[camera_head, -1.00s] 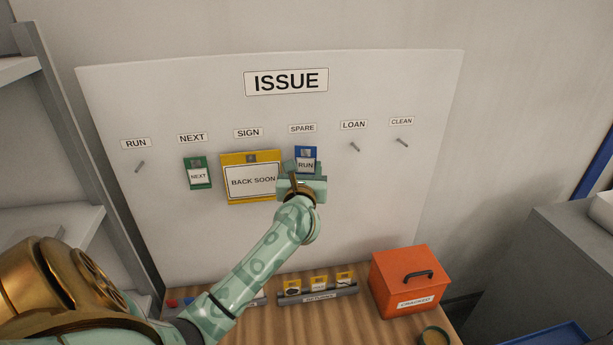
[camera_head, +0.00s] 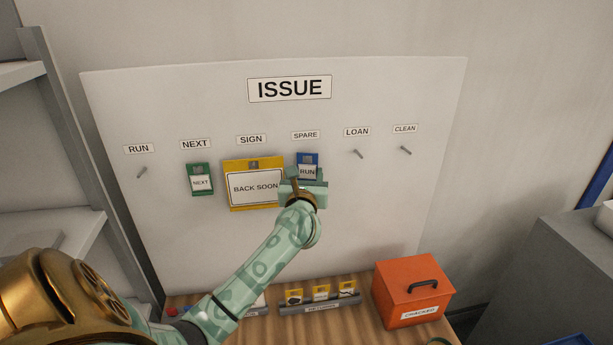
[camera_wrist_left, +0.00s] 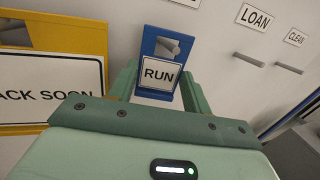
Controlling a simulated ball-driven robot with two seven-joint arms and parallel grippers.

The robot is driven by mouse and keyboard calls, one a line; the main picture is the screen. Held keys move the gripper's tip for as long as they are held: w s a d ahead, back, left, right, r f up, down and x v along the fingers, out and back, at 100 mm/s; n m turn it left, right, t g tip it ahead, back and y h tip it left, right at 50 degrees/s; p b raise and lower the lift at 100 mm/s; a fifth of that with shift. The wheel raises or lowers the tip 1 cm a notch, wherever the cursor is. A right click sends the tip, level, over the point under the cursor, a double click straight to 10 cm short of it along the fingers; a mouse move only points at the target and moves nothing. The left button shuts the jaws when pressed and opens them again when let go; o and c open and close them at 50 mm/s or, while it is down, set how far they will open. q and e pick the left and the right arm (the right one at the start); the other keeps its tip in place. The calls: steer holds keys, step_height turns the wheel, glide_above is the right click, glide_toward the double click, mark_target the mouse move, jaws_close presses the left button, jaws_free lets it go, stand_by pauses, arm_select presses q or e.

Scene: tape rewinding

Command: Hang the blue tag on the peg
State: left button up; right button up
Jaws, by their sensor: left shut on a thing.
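The blue tag (camera_head: 308,161), with a white RUN label, is upright against the white board under the SPARE label. It also shows in the left wrist view (camera_wrist_left: 150,38), where a grey peg shows in its top opening. My left gripper (camera_head: 305,179) is shut on the tag's lower part, with a finger on each side in the wrist view (camera_wrist_left: 158,90). Whether the tag's weight rests on that peg cannot be told. The peg under RUN (camera_head: 142,172) is bare. My right gripper is in no view.
A yellow BACK SOON sign (camera_head: 253,184) hangs just left of the blue tag, and a green NEXT tag (camera_head: 200,180) hangs further left. The LOAN peg (camera_head: 358,154) and CLEAN peg (camera_head: 406,150) are bare. An orange box (camera_head: 411,291) and a grey tag holder (camera_head: 320,308) stand below.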

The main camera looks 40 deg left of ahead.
arm_select(q)
steer(key=o, duration=1)
steer(key=b+v, duration=0.2)
steer(key=v, duration=1.4)
steer(key=shift+d, duration=0.2)
steer(key=shift+s, duration=0.1)
